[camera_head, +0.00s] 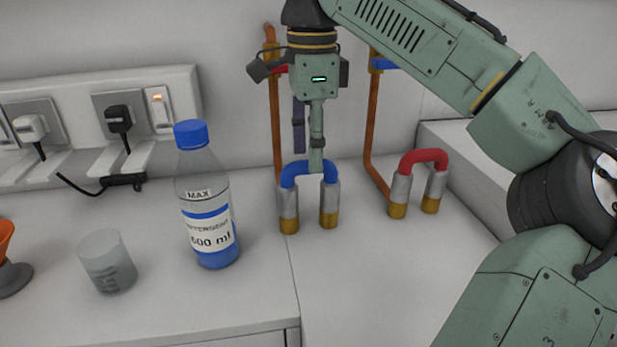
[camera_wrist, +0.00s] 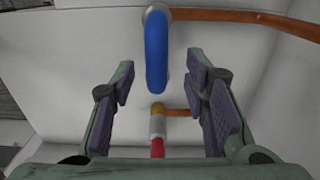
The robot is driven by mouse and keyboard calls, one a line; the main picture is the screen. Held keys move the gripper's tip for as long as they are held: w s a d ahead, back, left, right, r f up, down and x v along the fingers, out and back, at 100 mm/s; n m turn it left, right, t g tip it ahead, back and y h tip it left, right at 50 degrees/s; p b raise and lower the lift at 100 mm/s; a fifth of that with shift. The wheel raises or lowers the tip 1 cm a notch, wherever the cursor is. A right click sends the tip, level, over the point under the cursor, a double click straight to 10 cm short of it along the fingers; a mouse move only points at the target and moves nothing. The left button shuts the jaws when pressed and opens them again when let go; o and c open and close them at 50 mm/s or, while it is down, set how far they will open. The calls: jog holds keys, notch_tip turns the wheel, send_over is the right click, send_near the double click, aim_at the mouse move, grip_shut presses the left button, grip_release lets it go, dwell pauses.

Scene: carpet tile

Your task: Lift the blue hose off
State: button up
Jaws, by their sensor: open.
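The blue hose (camera_head: 294,172) is an upside-down U with silver and brass ends, upright on the pale counter by the wall. In the wrist view the blue hose (camera_wrist: 156,50) lies between the finger lines, towards the top. My gripper (camera_head: 316,168) points down at the top of its arch. One finger overlaps the arch in the head view. In the wrist view my gripper (camera_wrist: 160,95) is open, with a finger on each side and gaps to the hose. I cannot tell whether anything touches. The gripper holds nothing.
A similar red hose (camera_head: 424,157) stands to the right. Copper pipes (camera_head: 371,130) run down the wall behind. A detergent bottle (camera_head: 207,200) and a clear cup (camera_head: 107,262) stand left, with wall sockets (camera_head: 118,115) behind. The front right counter is clear.

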aim_at(309, 178)
jog(key=f, duration=0.5)
jog(key=f+p, duration=0.1)
jog(key=f, duration=0.2)
jog(key=shift+s+a+f, duration=0.1)
jog(key=shift+s+a, duration=0.1)
jog(key=shift+s, duration=0.05)
jog(key=c, duration=0.9)
grip_shut()
jog(key=shift+f, duration=0.1)
